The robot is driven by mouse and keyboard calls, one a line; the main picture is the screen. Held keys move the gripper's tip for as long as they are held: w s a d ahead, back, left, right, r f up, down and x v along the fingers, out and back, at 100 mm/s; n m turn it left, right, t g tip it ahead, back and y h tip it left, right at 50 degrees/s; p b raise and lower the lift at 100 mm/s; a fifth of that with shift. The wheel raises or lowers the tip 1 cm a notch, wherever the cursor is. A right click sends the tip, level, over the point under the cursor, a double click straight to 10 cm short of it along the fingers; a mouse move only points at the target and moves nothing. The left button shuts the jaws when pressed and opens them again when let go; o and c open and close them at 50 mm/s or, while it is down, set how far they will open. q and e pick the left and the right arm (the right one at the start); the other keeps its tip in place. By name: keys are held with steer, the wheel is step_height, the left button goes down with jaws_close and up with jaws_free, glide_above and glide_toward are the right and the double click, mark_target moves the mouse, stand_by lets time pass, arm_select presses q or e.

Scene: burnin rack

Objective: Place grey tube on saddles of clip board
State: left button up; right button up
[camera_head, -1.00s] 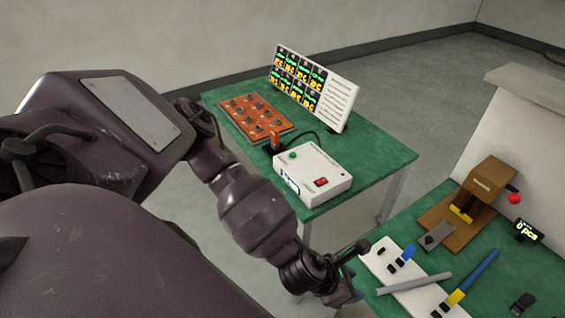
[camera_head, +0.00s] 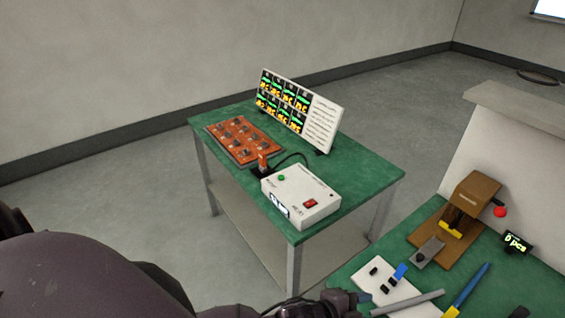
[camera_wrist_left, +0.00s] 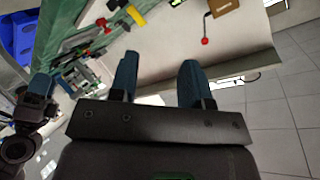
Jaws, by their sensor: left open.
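The grey tube (camera_head: 408,303) lies slanted across the white clip board (camera_head: 366,278) at the bottom right of the head view. I cannot tell whether it sits in saddles. The board carries small black pieces and a blue clip (camera_head: 400,271); its lower part is cut off by the frame. My left gripper (camera_wrist_left: 160,78) is open and empty in the left wrist view, its two blue fingers apart. What looks like my right gripper (camera_wrist_left: 40,88) shows at the wrist view's left edge, fingers unclear.
A blue rod with a yellow end (camera_head: 468,290) lies right of the tube. A brown press with a red knob (camera_head: 469,205) and a small counter display (camera_head: 516,243) stand behind. A separate green table (camera_head: 362,176) holds an orange board, white box and display panel.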

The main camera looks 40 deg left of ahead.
arm_select(q)
steer(key=s+a+f+n+y, duration=0.2)
steer(key=s+a+f+n, duration=0.1)
steer(key=a+n, duration=0.2)
steer(key=s+a+f+n+y, duration=0.3)
steer(key=a+n, duration=0.2)
steer(key=a, duration=0.4)
steer(key=s+a+f+n+y, duration=0.2)
steer(key=s+a+n, duration=0.1)
steer(key=a, duration=0.5)
steer(key=shift+s+f+n, duration=0.4)
steer(key=shift+n, duration=0.5)
steer(key=shift+w+d+f+t+b, duration=0.1)
steer(key=shift+w+f+t+b, duration=0.35)
steer(key=shift+b, duration=0.95)
arm_select(e)
steer(key=shift+x, duration=0.8)
arm_select(q)
steer(key=shift+f, duration=0.2)
steer(key=shift+c, duration=0.2)
arm_select(e)
steer(key=shift+s+a+f, duration=0.1)
steer(key=shift+f, duration=0.1)
